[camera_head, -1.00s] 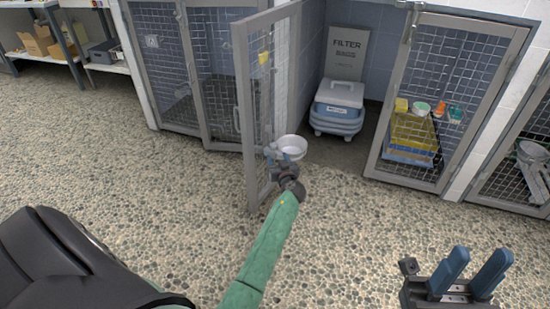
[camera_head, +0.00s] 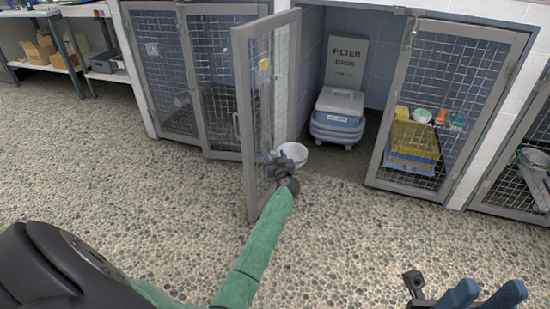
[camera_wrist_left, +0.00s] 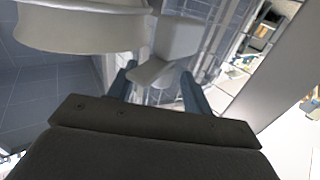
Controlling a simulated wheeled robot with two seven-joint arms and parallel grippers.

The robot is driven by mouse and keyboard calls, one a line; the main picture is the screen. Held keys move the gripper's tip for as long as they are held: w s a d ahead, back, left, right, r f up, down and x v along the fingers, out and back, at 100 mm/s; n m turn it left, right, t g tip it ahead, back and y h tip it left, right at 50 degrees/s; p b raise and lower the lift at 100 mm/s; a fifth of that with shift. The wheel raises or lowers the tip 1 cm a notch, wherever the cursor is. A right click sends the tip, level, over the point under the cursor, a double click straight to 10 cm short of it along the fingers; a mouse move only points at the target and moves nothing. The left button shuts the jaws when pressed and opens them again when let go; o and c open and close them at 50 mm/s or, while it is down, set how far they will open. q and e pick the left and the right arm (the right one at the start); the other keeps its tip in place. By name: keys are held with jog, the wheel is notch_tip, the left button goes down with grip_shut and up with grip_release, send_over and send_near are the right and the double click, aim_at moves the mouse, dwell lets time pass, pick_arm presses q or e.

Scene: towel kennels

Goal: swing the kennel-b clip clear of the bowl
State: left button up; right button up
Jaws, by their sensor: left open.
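A white bowl (camera_head: 292,154) sits by the lower part of the open mesh door (camera_head: 241,110). It also fills the upper left of the left wrist view (camera_wrist_left: 80,25). A pale grey bent piece, apparently the clip (camera_wrist_left: 172,45), shows beside the bowl in the left wrist view. My left gripper (camera_head: 279,160) is at the door, just below and left of the bowl. Its blue fingers (camera_wrist_left: 160,88) are apart, with the clip's lower end in view between them; contact cannot be told. My right gripper (camera_head: 488,291) is at the bottom right, its fingers apart and empty, partly cut off.
A filter bin (camera_head: 338,108) stands in the open bay behind the door. A mesh door (camera_head: 376,150) to the right shows yellow and blue trays behind it. Shelves (camera_head: 67,68) stand at the far left. The pebbled floor in front is clear.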

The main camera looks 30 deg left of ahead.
pick_arm(q)
jog(key=c, duration=1)
jog(key=shift+o, duration=0.2)
jog(key=shift+a+m+t+h, duration=0.15)
jog(key=shift+m+t+h, duration=0.25)
jog(key=shift+t+h, duration=0.1)
jog(key=shift+m+t+h, duration=0.3)
jog(key=shift+m, duration=0.1)
jog(key=o, duration=1)
jog(key=shift+c, duration=0.2)
jog(key=shift+s, duration=0.1)
jog(key=v, duration=0.7)
jog(key=shift+s+d+p, duration=0.25)
jog(key=shift+d+p, duration=0.05)
jog(key=shift+p, duration=0.1)
